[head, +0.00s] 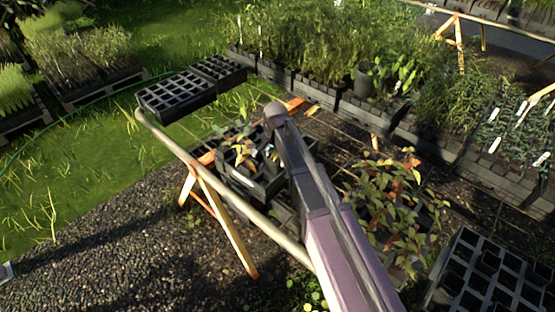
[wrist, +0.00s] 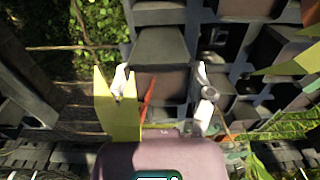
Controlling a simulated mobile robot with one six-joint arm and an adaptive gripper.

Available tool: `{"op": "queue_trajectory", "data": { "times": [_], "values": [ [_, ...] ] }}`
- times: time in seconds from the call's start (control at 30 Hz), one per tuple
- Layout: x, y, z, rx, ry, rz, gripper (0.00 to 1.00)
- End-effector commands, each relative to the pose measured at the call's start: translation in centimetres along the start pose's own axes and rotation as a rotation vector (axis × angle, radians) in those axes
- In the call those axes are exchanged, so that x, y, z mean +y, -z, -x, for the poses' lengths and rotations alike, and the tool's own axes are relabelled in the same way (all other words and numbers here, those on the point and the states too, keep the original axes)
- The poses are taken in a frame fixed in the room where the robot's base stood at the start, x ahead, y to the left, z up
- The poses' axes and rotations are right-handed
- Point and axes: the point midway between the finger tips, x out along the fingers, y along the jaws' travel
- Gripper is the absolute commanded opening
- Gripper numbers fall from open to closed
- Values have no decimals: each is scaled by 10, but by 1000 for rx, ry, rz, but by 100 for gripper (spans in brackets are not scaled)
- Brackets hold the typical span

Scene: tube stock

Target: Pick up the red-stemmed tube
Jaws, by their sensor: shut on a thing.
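In the wrist view my gripper (wrist: 162,80) has one pale fingertip on each side of a dark square tube (wrist: 165,88), shut on it. A thin red stem (wrist: 147,101) rises from this tube near the left finger. A yellow-green leaf (wrist: 117,110) covers part of the left finger. The lower part of the tube is hidden, so I cannot tell whether it is clear of its crate. In the head view my arm hides most of the gripper, above a black crate (head: 262,190) with leafy seedlings (head: 240,150).
Neighbouring dark tubes (wrist: 245,55) stand close by on the right in the wrist view. In the head view an empty black cell tray (head: 178,97) lies behind, a bushy reddish plant (head: 397,200) grows on the right, and a bench rail (head: 225,185) runs along the front left.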

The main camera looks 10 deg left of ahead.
Motion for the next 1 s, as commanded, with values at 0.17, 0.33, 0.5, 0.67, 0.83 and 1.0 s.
{"op": "queue_trajectory", "data": {
  "times": [0.17,0.33,0.5,0.67,0.83,1.0],
  "values": [
    [0,0,25,0,0,0,13],
    [0,0,46,0,0,0,13],
    [0,0,65,0,0,0,13],
    [0,0,84,0,0,0,13],
    [0,0,104,0,0,-1,13],
    [0,0,122,0,0,-1,13]
  ]
}}
